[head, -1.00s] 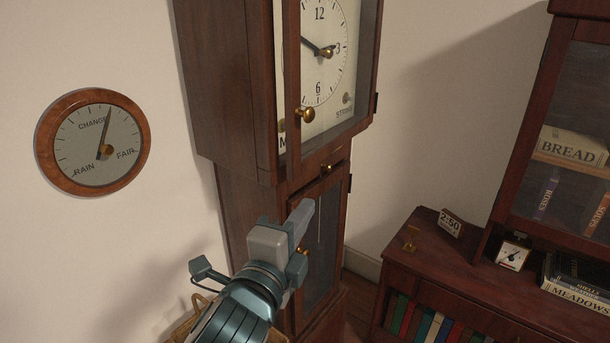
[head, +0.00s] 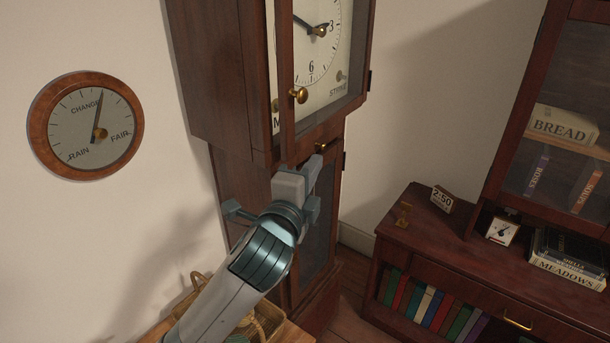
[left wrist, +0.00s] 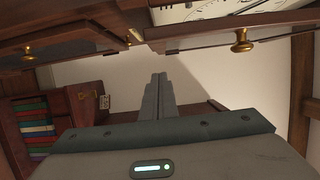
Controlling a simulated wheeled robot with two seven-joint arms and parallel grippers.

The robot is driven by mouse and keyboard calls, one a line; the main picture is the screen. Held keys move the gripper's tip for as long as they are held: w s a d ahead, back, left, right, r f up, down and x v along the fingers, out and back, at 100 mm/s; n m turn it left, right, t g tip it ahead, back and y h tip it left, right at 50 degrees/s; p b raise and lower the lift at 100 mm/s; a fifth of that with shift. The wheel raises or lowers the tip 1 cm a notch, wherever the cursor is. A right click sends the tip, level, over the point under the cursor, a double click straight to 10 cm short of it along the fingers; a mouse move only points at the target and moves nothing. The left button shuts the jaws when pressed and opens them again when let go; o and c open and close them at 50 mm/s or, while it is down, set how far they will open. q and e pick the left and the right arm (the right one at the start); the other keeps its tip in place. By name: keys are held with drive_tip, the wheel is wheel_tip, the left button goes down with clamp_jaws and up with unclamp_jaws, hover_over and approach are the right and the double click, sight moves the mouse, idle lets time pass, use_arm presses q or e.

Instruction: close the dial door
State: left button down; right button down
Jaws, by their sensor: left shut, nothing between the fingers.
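The dial door (head: 285,70) is the wooden-framed glass door over the white clock dial (head: 318,60) of the tall clock. It stands ajar: a strip of dial shows left of its left stile, and its hinge side is at the right. Its brass knob (head: 299,95) also shows in the left wrist view (left wrist: 242,40). My left gripper (head: 315,165) is shut and empty, just below the dial door's lower edge, in front of the clock's narrower trunk. Its fingers also show in the left wrist view (left wrist: 158,95). I see no contact with the door. My right gripper is not in view.
A small brass catch (head: 321,147) sits under the dial door. A round weather dial (head: 88,125) hangs on the left wall. A wicker basket (head: 262,325) is below my left arm. A bookcase (head: 440,250) stands right, with clear space between.

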use_arm(q)
drive_tip(key=w+a+p, duration=0.1)
drive_tip(key=w+a, duration=0.2)
idle(0.4)
drive_tip(key=shift+a+p, duration=0.1)
drive_tip(key=shift+p, duration=0.2)
